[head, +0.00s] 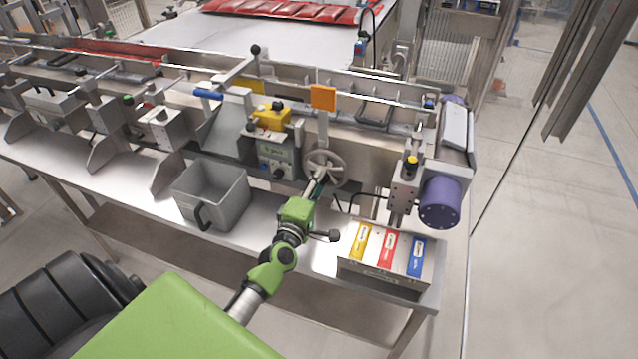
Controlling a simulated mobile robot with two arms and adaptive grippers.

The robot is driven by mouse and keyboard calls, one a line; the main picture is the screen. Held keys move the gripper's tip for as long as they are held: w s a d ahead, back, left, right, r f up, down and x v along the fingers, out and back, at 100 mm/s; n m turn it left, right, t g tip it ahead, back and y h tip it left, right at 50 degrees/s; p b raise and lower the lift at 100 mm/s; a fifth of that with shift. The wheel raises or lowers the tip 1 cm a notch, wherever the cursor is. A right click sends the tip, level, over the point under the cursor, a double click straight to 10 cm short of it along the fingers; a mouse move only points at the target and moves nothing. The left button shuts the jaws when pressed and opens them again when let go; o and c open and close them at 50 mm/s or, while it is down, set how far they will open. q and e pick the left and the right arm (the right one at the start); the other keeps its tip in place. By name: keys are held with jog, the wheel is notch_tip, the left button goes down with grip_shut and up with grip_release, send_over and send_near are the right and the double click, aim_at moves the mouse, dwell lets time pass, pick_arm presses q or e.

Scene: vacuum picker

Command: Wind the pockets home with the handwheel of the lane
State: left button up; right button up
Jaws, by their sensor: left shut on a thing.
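The handwheel (336,164) is a grey spoked wheel on the front of the lane (358,147), right of the control box. My left gripper (317,186) reaches up to the lower left of its rim and is shut on it; the fingertips are small and partly hidden. The pockets on the lane cannot be told apart clearly from here. My right gripper does not show.
A grey bin (212,190) stands on the bench left of my arm. A box with yellow, red and blue labelled items (386,278) sits at the bench's right end. A purple motor (440,202) juts out at right. An orange flag (323,97) stands above the wheel.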

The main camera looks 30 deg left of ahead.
pick_arm(q)
jog(key=shift+n, duration=1.3)
jog(key=shift+n+b, duration=0.3)
jog(key=o, duration=1.1)
jog(key=shift+s, duration=0.1)
jog(key=v, duration=1.2)
jog(key=shift+d, duration=0.1)
